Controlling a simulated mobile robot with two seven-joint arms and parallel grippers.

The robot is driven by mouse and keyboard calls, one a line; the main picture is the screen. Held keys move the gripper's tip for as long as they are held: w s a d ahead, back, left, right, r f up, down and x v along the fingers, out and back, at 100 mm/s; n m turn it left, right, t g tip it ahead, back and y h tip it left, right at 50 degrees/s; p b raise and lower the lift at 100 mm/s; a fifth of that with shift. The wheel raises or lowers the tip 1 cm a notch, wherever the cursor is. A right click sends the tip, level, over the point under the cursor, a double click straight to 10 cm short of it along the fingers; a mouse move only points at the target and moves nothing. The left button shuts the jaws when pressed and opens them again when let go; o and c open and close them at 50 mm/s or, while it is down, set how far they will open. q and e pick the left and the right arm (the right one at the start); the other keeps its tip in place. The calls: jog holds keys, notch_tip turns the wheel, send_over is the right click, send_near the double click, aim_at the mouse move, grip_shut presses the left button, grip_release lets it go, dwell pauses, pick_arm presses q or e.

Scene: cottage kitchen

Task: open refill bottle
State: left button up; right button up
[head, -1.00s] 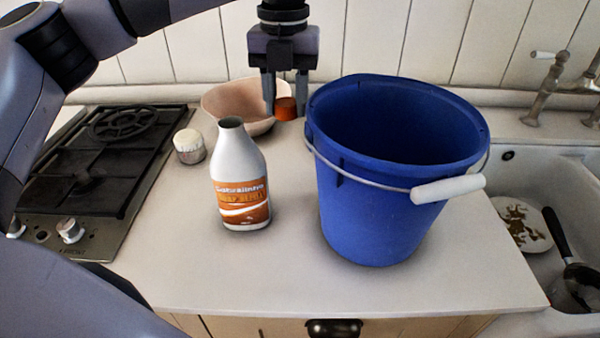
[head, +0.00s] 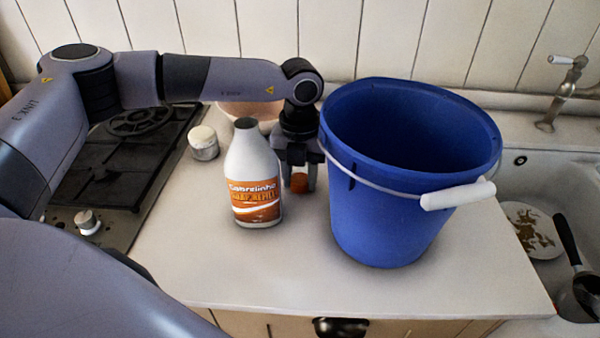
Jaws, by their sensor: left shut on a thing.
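The refill bottle (head: 252,165) is white with an orange label and stands upright on the counter. Its neck is open, with no cap on it. My left gripper (head: 300,183) points down just behind and to the right of the bottle, between it and the blue bucket. It is shut on the orange cap (head: 299,182), which is low, near the counter surface; whether the cap touches the counter I cannot tell. My right gripper is not in view.
A blue bucket (head: 385,225) with a white handle stands close on the right. A pale bowl (head: 232,110) is behind, partly hidden by my arm. A small jar (head: 203,143) and the hob (head: 100,165) are left. The sink (head: 560,270) is right. The front counter is clear.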

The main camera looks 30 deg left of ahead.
aim_at(301, 178)
pick_arm(q)
jog(key=shift+f, duration=0.1)
jog(key=o, duration=1.2)
jog(key=shift+c, duration=0.2)
notch_tip(301, 178, up, 12)
jog(key=shift+b, duration=0.45)
jog(key=shift+w, duration=0.1)
